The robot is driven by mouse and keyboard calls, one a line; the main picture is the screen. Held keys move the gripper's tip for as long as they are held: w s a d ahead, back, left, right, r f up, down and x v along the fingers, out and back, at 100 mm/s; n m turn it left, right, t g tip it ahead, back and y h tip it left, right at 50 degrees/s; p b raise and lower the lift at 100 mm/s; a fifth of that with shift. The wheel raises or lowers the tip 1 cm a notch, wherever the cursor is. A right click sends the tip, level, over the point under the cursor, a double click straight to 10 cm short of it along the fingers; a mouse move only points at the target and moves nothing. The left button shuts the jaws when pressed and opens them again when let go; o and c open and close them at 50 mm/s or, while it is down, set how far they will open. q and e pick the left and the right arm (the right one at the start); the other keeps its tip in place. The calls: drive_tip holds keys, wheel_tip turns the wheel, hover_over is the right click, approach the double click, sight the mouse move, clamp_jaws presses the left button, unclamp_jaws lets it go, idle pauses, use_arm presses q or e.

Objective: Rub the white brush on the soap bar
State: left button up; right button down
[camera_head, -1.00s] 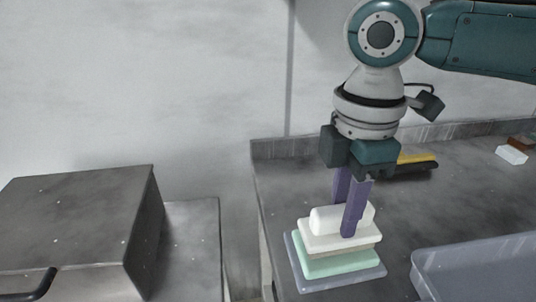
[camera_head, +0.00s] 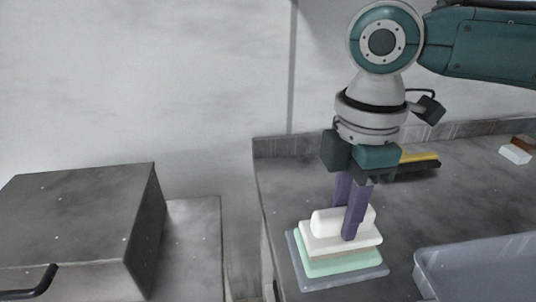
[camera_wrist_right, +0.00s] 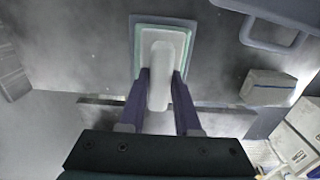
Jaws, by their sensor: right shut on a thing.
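The white brush (camera_head: 339,236) has a flat block and a rounded handle on top. It sits on the pale green soap bar (camera_head: 340,265), which lies on a grey tray (camera_head: 312,284) near the left end of the counter. My right gripper (camera_head: 350,236) points down with its purple fingers shut on the brush handle. In the right wrist view the brush (camera_wrist_right: 162,75) lies between the two fingers, over the soap bar (camera_wrist_right: 190,42), whose edges show around it. The brush's underside is hidden. My left gripper is not in view.
A grey bin (camera_head: 480,268) stands at the right front of the counter. A yellow and black brush (camera_head: 415,168) lies behind the arm, and a small white and brown block (camera_head: 515,154) lies farther right. A dark metal box (camera_head: 80,225) stands at the left.

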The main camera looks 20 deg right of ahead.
drive_tip(key=shift+f+p, duration=0.1)
drive_tip(key=shift+p, duration=0.3)
idle(1.1)
idle(0.3)
drive_tip(key=shift+r+p, duration=0.55)
drive_tip(key=shift+p, duration=0.15)
wheel_tip(320, 180, up, 6)
drive_tip(key=p, duration=0.7)
drive_tip(key=shift+r, duration=0.1)
